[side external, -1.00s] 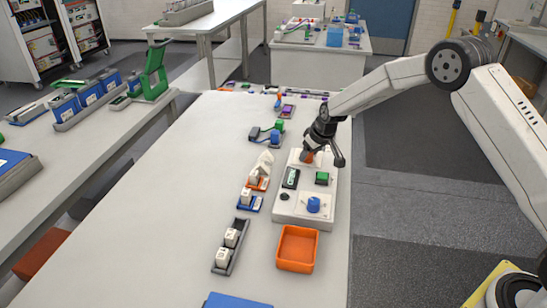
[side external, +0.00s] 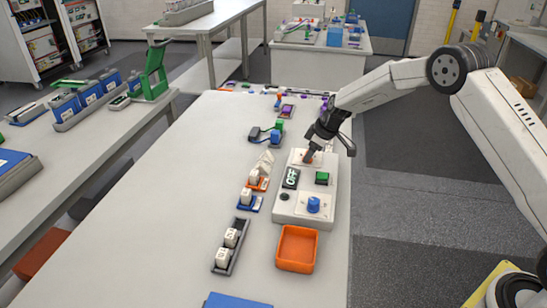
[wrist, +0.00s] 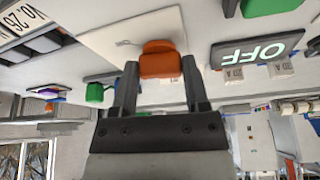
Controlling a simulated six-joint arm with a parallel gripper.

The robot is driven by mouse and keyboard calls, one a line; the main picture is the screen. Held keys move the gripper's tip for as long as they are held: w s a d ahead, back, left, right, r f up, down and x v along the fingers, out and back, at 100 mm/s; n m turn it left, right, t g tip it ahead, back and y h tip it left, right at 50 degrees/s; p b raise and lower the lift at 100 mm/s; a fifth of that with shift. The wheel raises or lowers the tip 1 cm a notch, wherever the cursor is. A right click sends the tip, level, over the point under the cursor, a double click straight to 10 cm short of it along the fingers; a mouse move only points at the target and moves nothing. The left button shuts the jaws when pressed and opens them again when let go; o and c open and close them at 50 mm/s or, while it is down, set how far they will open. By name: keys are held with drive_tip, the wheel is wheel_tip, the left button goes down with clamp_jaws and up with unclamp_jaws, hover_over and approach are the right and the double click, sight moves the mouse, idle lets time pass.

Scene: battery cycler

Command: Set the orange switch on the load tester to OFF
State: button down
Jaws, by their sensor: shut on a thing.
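The load tester (side external: 305,192) is a white panel box near the right edge of the long table. Its small dark display (side external: 291,179) reads OFF; the display also shows upside down in the wrist view (wrist: 258,51). The orange switch (wrist: 161,58) sits between my two fingers in the wrist view. My gripper (wrist: 160,68) is shut on the switch, one finger on each side. In the side view my gripper (side external: 309,155) reaches down to the far end of the tester and hides most of the switch.
The tester also carries a green button (side external: 322,178) and a blue knob (side external: 314,204). An orange bin (side external: 297,249) stands in front of it. Battery holders (side external: 231,246) and small devices line its left side. The table's left part is clear.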

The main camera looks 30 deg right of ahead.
drive_tip(key=n, duration=0.2)
drive_tip(key=n+g+y, duration=0.1)
drive_tip(key=n, duration=0.2)
drive_tip(key=shift+w+d, duration=0.15)
drive_tip(key=n+g, duration=0.1)
drive_tip(key=n, duration=0.1)
drive_tip(key=n+g, duration=0.1)
drive_tip(key=n, duration=0.2)
drive_tip(key=shift+w+y, duration=0.15)
drive_tip(key=shift+y, duration=0.25)
drive_tip(key=shift+c, duration=0.4)
unclamp_jaws()
drive_tip(key=shift+r, duration=0.1)
drive_tip(key=v, duration=0.7)
drive_tip(key=shift+d+r, duration=0.2)
drive_tip(key=shift+r, duration=0.1)
